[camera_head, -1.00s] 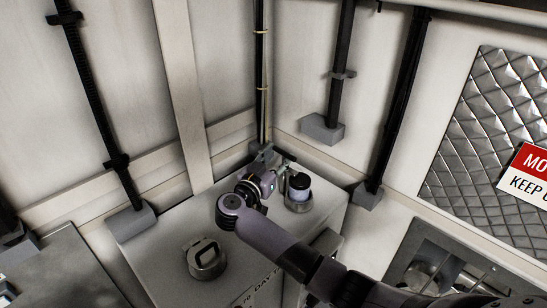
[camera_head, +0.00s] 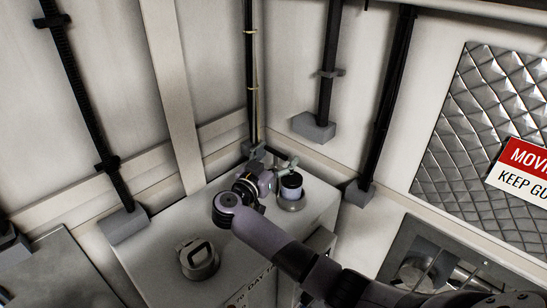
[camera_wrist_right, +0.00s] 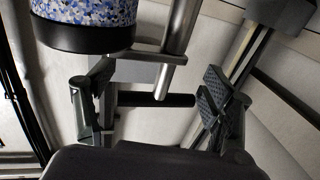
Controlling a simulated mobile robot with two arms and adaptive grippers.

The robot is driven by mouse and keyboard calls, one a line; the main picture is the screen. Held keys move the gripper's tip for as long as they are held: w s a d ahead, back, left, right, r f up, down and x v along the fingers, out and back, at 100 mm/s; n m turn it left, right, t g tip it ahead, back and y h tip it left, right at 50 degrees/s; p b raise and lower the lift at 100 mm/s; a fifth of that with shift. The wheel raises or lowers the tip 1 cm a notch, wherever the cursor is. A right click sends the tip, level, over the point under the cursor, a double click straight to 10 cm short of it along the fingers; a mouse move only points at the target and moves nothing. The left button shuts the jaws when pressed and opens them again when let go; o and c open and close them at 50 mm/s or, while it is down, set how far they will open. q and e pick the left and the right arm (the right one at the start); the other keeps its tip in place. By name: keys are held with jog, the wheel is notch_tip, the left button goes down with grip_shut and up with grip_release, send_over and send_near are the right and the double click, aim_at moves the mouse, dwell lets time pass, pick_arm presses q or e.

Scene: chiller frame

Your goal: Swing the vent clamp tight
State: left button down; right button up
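The vent (camera_head: 291,192) stands on the grey tank's top as a short cylinder with a dark cap in a pale collar. My right gripper (camera_head: 275,168) is just left of and behind it. In the wrist view my right gripper (camera_wrist_right: 157,103) is open, its ribbed fingers apart on either side of a dark bar (camera_wrist_right: 152,99), perhaps the clamp's handle. Contact with the bar is not clear. A blue-and-white speckled cylinder with a black band (camera_wrist_right: 85,20) and a metal rod (camera_wrist_right: 178,45) are beyond the fingers. The clamp's far parts are hidden. My left gripper is not in view.
The tank (camera_head: 150,255) also carries a round lid with a handle (camera_head: 198,260). Walls and black conduits (camera_head: 330,70) with grey end blocks stand close behind and to the right. A quilted metal panel with a red-and-white sign (camera_head: 522,165) is at the right.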

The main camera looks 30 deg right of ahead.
jog(key=o, duration=0.3)
jog(key=shift+s+d+r, duration=0.1)
jog(key=shift+s+d, duration=0.05)
jog(key=shift+a, duration=0.25)
jog(key=shift+a, duration=0.2)
jog(key=v, duration=1.1)
jog(key=shift+s, duration=0.25)
jog(key=shift+a, duration=0.15)
